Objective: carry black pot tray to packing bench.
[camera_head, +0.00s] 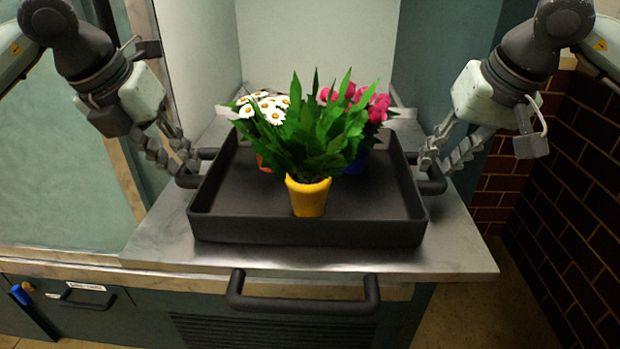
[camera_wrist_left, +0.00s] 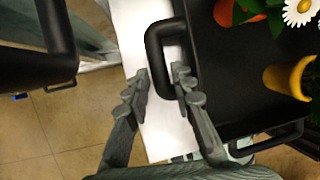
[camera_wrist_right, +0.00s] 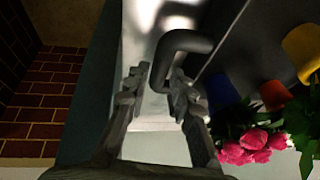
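The black pot tray (camera_head: 390,215) sits level on a metal worktop, with a looped handle at each side. It holds a yellow pot (camera_head: 307,197) with a green leafy plant at the front, an orange pot (camera_head: 263,163) with white daisies and a blue pot (camera_head: 357,163) with pink flowers behind. My left gripper (camera_wrist_left: 160,78) has its fingers closed in on both sides of the left handle (camera_wrist_left: 157,38). My right gripper (camera_wrist_right: 159,85) is likewise closed about the right handle (camera_wrist_right: 183,42). In the head view the handles are partly hidden by the fingers.
The metal worktop (camera_head: 455,250) has a bare strip in front of the tray. A black bar handle (camera_head: 303,305) juts from the cabinet front below. Pale panels (camera_head: 315,50) stand behind the tray. A dark brick wall (camera_head: 575,180) is at the right.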

